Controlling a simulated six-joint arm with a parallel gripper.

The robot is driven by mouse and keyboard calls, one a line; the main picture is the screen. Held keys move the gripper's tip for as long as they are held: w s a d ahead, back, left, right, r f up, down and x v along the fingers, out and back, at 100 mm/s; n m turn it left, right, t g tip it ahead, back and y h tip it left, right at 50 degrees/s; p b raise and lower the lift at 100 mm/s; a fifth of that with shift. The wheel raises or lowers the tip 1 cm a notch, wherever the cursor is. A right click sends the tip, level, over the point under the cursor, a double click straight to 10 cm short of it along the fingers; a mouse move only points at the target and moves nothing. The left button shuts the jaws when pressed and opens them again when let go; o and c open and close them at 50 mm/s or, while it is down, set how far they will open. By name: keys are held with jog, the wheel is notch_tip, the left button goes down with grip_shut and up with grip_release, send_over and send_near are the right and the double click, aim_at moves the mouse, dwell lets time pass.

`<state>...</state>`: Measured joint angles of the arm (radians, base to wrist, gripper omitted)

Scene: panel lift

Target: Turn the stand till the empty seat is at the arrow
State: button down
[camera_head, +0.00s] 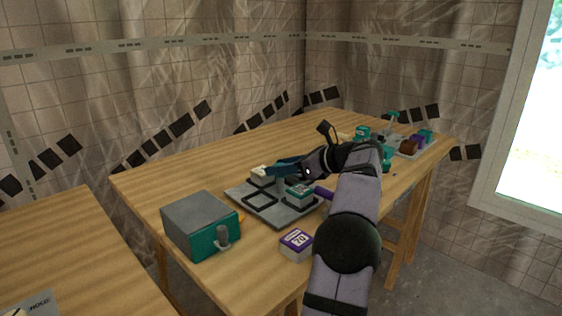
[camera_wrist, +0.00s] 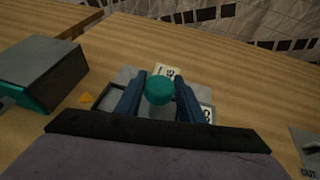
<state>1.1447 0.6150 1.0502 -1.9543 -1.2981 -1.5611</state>
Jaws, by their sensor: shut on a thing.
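The stand (camera_head: 244,193) is a grey square plate on the table with black-framed seats. The front-left seat (camera_head: 260,199) is empty and faces the small orange arrow (camera_head: 241,217) at the plate's left edge. The arrow also shows in the wrist view (camera_wrist: 86,98). A teal-topped block (camera_head: 299,191) sits in the right seat and a cream block (camera_head: 262,173) towards the back. My gripper (camera_head: 283,168) is over the stand. In the wrist view its fingers (camera_wrist: 160,82) are shut on a round teal knob (camera_wrist: 159,92). The fourth corner is hidden by my arm.
A grey and teal box (camera_head: 201,225) with a knob stands left of the stand. A purple block marked 70 (camera_head: 296,244) lies near the front edge. A second grey plate with several blocks (camera_head: 408,146) is at the far right. The table's back left is clear.

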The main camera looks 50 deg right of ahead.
jog(key=shift+f, duration=0.1)
dwell(0.4)
jog(key=c, duration=1.2)
grip_release()
jog(key=shift+s, duration=0.1)
jog(key=shift+p+v, duration=0.3)
jog(key=shift+v, duration=3.3)
